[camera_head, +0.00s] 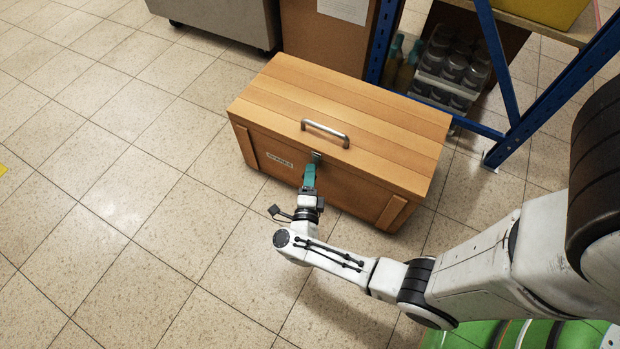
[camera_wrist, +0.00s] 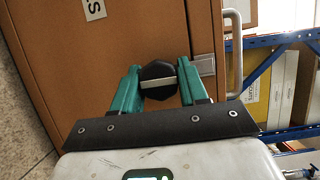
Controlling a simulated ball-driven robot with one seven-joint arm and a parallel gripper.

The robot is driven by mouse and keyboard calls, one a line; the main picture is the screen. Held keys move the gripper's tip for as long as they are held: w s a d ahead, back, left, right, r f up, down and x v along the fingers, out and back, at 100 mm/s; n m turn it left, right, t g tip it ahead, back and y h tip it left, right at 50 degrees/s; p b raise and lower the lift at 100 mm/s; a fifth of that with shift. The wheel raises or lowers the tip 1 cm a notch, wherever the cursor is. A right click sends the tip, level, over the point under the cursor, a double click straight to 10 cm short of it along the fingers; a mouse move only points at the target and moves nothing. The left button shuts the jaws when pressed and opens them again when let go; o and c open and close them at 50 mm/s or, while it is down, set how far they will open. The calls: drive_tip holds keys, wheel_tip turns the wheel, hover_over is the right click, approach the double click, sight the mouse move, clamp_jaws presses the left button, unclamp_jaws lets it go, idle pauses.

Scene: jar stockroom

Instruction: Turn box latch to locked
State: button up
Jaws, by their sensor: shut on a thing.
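A wooden box (camera_head: 340,115) with a planked lid stands on the tiled floor in the head view. A metal handle (camera_head: 325,133) is on its lid. The latch (camera_wrist: 158,82) shows in the wrist view as a dark knob with a pale bar across it, on the box's front. My gripper (camera_head: 309,172) is at the box's front, just below the lid edge. In the wrist view its teal fingers (camera_wrist: 158,80) are on either side of the latch knob and shut on it. A metal plate (camera_wrist: 204,65) sits beside the knob. In the head view my gripper mostly hides the latch.
A blue shelf rack (camera_head: 505,75) stands close behind and right of the box, with a crate of jars (camera_head: 450,70) on its low level. A grey cabinet (camera_head: 222,18) is at the back. The tiled floor (camera_head: 110,200) to the left is clear.

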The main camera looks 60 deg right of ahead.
drive_tip(key=shift+s, duration=0.1)
idle(0.3)
drive_tip(key=o, duration=1)
drive_tip(key=p+v, duration=0.2)
drive_tip(key=v, duration=0.8)
drive_tip(key=shift+a, duration=0.35)
drive_tip(key=shift+s, duration=0.1)
drive_tip(key=a+r+p, duration=0.2)
drive_tip(key=a+r, duration=0.5)
drive_tip(key=a, duration=0.3)
drive_tip(key=shift+s, duration=0.15)
